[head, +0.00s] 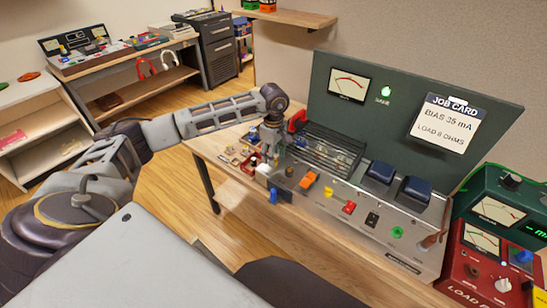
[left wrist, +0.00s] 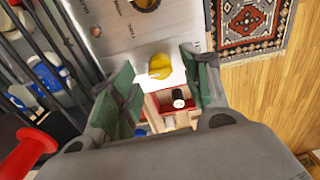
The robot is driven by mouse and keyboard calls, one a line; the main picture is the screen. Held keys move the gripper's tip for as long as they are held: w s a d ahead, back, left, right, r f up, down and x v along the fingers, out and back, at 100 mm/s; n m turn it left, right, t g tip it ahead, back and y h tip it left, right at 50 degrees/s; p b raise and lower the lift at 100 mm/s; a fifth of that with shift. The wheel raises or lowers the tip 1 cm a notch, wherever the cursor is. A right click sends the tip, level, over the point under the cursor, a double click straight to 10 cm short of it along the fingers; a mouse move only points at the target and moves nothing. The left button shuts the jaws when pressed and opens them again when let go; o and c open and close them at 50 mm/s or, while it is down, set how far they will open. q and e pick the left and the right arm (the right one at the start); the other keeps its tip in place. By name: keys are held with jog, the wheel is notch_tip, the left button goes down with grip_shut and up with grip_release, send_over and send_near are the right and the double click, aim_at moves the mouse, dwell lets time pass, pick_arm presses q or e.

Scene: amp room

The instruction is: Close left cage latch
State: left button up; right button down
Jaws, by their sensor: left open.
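The amplifier's wire cage (head: 330,150) stands on its metal chassis, with tubes and other parts under dark bars. A red handle (head: 297,121) shows at the cage's left end; I cannot tell for sure that it is the left latch. In the left wrist view a red handle (left wrist: 28,152) lies beside the cage bars (left wrist: 62,35). My left gripper (head: 272,162) is at the chassis's left end, in front of the cage. In the left wrist view it (left wrist: 158,88) is open with nothing held, its green-padded fingers apart. My right gripper is out of view.
A yellow piece (left wrist: 160,66) and a red-edged tray (left wrist: 172,106) show beyond and between the fingers. An orange piece (head: 309,179) and a blue piece (head: 274,196) are close to the gripper. Blue-topped transformers (head: 381,172) stand right of the cage; a green panel (head: 400,95) rises behind.

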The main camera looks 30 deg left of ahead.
pick_arm(q)
notch_tip(320, 180, up, 10)
jog(key=shift+r, duration=0.2)
dwell(0.3)
jog(key=shift+f, duration=0.1)
dwell(0.4)
